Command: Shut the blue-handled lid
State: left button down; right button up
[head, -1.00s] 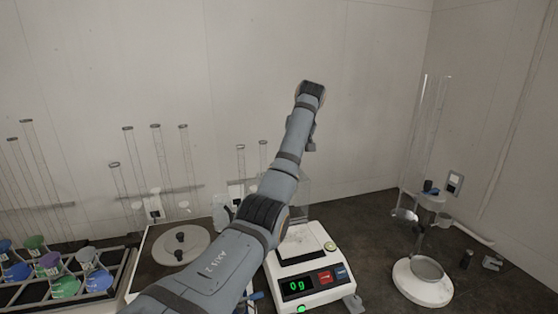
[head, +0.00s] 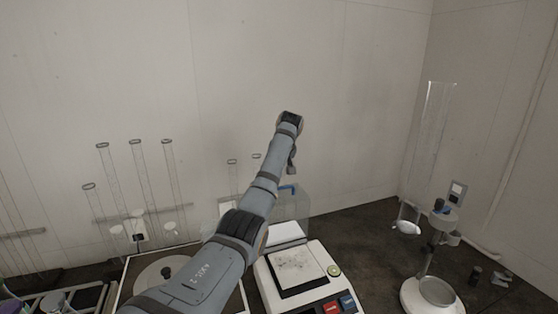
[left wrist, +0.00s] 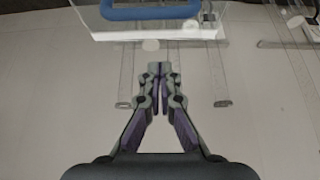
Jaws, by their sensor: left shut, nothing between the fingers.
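The lid is a clear panel (head: 292,208) with a blue handle (head: 288,187) on its top edge. It stands raised behind the weighing pan (head: 295,267) of a white balance (head: 262,290). My left arm crosses in front of the panel's left part in the head view, and the gripper's fingers are hard to make out there. In the left wrist view my left gripper (left wrist: 158,70) is shut and empty. The clear panel (left wrist: 115,28) and blue handle (left wrist: 150,12) show beyond its fingertips; I cannot tell whether they touch. My right gripper is not in view.
Glass cylinders (head: 140,180) stand at the back left. A flask rack (head: 75,298) is at the lower left. A white stand (head: 432,293) and a tall cylinder (head: 432,140) are at the right. Dark counter (head: 365,235) is clear between balance and stand.

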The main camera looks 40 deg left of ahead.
pick_arm(q)
jog(key=p+x, duration=0.1)
jog(key=x, duration=0.2)
jog(key=shift+f, duration=0.2)
jog(key=d, duration=0.1)
jog(key=s+d, duration=0.1)
jog(key=d, duration=0.1)
jog(key=shift+s+f+p, duration=0.1)
jog(key=shift+s+p, duration=0.1)
jog(key=shift+p, duration=0.15)
jog(key=shift+s+d+f, duration=0.2)
jog(key=shift+d, duration=0.05)
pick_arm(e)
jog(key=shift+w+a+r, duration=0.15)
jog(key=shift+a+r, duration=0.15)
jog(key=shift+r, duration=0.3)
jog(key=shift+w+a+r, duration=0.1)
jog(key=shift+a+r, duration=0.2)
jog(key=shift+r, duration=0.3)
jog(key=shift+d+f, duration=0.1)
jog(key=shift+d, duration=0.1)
